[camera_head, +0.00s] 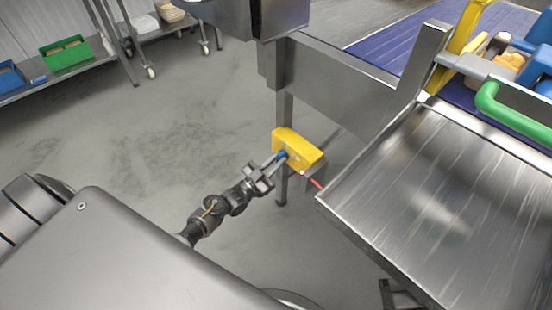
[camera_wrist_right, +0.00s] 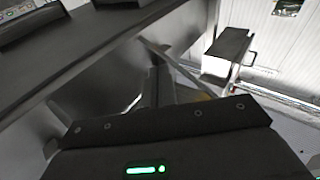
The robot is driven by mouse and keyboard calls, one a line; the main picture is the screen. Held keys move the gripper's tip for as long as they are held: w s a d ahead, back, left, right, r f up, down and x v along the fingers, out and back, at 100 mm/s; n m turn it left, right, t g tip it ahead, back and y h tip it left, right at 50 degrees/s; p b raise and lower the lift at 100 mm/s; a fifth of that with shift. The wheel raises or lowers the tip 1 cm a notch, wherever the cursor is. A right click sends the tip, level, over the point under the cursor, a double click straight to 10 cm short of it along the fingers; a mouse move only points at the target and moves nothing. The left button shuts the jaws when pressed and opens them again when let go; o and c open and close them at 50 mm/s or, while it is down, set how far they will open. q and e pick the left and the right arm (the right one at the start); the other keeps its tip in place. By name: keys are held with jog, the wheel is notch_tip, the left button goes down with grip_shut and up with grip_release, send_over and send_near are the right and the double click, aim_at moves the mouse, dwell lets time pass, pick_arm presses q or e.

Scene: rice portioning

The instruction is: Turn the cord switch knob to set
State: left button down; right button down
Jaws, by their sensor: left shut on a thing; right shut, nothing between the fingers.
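The cord switch is a yellow box (camera_head: 303,147) on a leg of the steel frame, in the middle of the head view. A blue knob (camera_head: 282,155) sits on its near left face. My left gripper (camera_head: 276,160) comes in from the lower left and is shut on the knob; its fingers hide part of it. The knob's markings are too small to read. In the right wrist view, my right gripper (camera_wrist_right: 160,86) shows beyond its dark body, shut and empty, away from the switch. It does not show in the head view.
A steel tray table (camera_head: 430,210) stands right of the switch, with a green handle (camera_head: 515,120) at its far side. A shelf with a green crate (camera_head: 66,53) and a blue crate (camera_head: 10,75) stands at the back left. The floor (camera_head: 150,140) left of the switch is clear.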

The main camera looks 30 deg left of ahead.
pick_arm(q)
jog(key=shift+n+t+y+p, duration=0.35)
jog(key=shift+n+y, duration=0.45)
jog(key=shift+n, duration=0.8)
pick_arm(e)
jog(key=shift+w+d+f+m+g+h, duration=0.15)
jog(key=shift+d+f+g+h, duration=0.2)
jog(key=shift+f, duration=0.3)
jog(key=shift+w+d+f+m+g+h, duration=0.2)
jog(key=shift+d+f+g+h, duration=0.1)
jog(key=shift+f+h, duration=0.25)
jog(key=shift+w+d+f+m+g+h, duration=0.15)
jog(key=shift+d+f+g+h, duration=0.2)
jog(key=shift+f, duration=0.35)
pick_arm(q)
jog(key=c, duration=1.4)
grip_release()
jog(key=shift+s, duration=0.1)
jog(key=v, duration=1)
jog(key=shift+s+f, duration=0.2)
jog(key=shift+s, duration=0.05)
pick_arm(e)
jog(key=shift+f, duration=0.1)
